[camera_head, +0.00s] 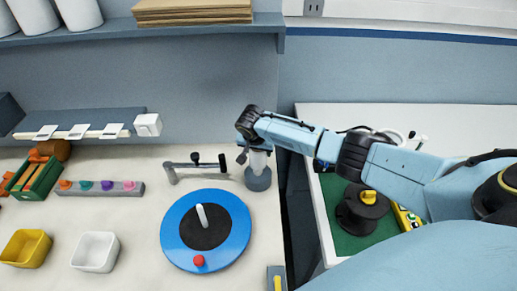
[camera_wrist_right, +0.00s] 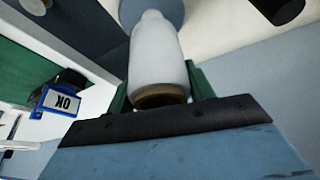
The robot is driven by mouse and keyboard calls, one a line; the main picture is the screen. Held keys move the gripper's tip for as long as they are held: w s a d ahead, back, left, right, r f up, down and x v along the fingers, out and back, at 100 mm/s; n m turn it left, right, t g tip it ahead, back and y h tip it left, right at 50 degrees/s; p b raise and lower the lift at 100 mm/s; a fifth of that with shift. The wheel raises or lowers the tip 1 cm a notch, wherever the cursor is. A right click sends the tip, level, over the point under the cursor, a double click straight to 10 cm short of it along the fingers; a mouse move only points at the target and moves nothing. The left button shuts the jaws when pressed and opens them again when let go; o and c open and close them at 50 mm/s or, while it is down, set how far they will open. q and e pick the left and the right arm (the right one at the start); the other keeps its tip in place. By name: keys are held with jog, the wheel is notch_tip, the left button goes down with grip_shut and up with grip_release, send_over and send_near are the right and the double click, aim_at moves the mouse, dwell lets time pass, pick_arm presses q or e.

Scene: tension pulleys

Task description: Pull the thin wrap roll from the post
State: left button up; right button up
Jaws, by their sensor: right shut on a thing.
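The thin wrap roll (camera_head: 259,161) is a white, narrow upright cylinder near the right edge of the left table. It stands over a round blue-grey base (camera_head: 258,181), which belongs to the post. My right gripper (camera_head: 252,149) is above the base, shut on the roll's upper end. In the right wrist view the white roll (camera_wrist_right: 158,55) lies between the green fingers, its brown core end towards the gripper, the round base (camera_wrist_right: 176,8) beyond it. The post itself is hidden, so I cannot tell how far the roll sits on it. My left gripper is not in view.
A blue turntable (camera_head: 180,245) with a white peg is to the left of the base. A grey bar fixture (camera_head: 194,167) stands beside it. A shelf (camera_head: 150,28) runs behind. A gap separates this table from the right table (camera_head: 315,195), which holds a black spool (camera_head: 362,212).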

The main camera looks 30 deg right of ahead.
dwell(0.3)
jog(key=shift+r+p, duration=0.8)
jog(key=shift+r, duration=0.95)
jog(key=shift+r, duration=1.75)
jog(key=shift+r, duration=0.2)
jog(key=shift+r, duration=1.1)
